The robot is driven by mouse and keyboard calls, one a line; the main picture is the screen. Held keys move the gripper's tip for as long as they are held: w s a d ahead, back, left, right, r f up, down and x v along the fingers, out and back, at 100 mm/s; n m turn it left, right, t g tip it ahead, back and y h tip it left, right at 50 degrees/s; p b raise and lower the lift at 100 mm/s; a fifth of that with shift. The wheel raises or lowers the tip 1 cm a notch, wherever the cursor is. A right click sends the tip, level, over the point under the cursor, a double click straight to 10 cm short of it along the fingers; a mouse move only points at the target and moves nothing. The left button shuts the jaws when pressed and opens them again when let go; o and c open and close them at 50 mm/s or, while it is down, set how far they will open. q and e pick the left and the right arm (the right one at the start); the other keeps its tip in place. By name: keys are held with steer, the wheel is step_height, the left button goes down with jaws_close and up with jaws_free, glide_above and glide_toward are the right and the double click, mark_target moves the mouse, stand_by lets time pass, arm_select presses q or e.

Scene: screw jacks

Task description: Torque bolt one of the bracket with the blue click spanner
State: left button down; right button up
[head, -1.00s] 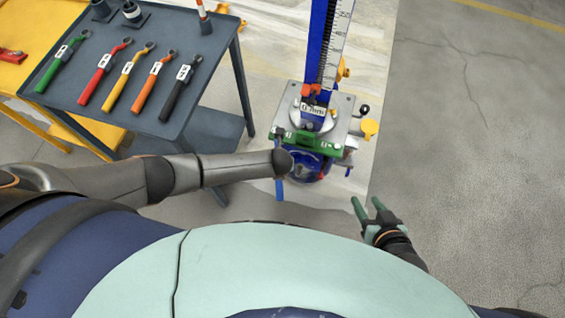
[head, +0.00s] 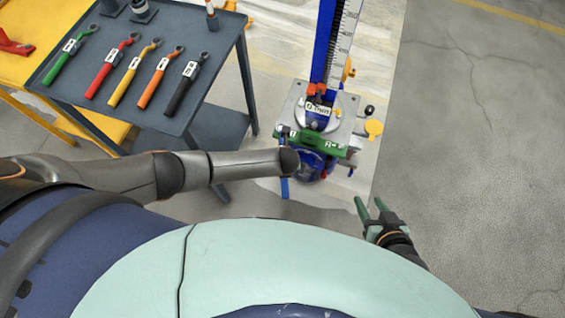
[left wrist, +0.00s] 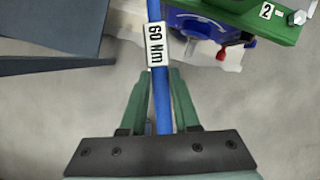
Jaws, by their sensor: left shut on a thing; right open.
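The blue click spanner (left wrist: 162,100) with a "60 Nm" label runs between the fingers of my left gripper (left wrist: 160,82), which is shut on it. Part of the spanner also shows in the head view (head: 285,188), hanging below the bracket's left end; its head is out of the wrist view. The green bracket (head: 309,143) sits across the front of the blue screw jack (head: 325,45). In the left wrist view the bracket (left wrist: 245,12) shows a "2" label and a bolt (left wrist: 297,17). I cannot make out bolt one. My right gripper (head: 368,212) is open and empty.
A dark grey tool table (head: 213,75) at left carries several coloured spanners, including a black one (head: 188,85). A yellow table (head: 30,22) stands beyond it. Yellow knobs (head: 373,129) stick out right of the jack. The floor at right is clear.

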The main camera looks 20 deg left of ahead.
arm_select(q)
steer(key=shift+r, duration=0.2)
steer(key=shift+r+p, duration=0.8)
steer(key=shift+p, duration=0.2)
steer(key=shift+d, duration=0.1)
steer(key=s+p, duration=0.1)
steer(key=s+d+r+p, duration=0.1)
steer(key=s+p, duration=0.1)
steer(key=s, duration=0.1)
steer(key=shift+d+r, duration=0.25)
steer(key=shift+r, duration=0.05)
steer(key=shift+s+d+p, duration=0.1)
steer(key=shift+s+p, duration=0.2)
steer(key=shift+s, duration=0.05)
steer(key=shift+f, duration=0.1)
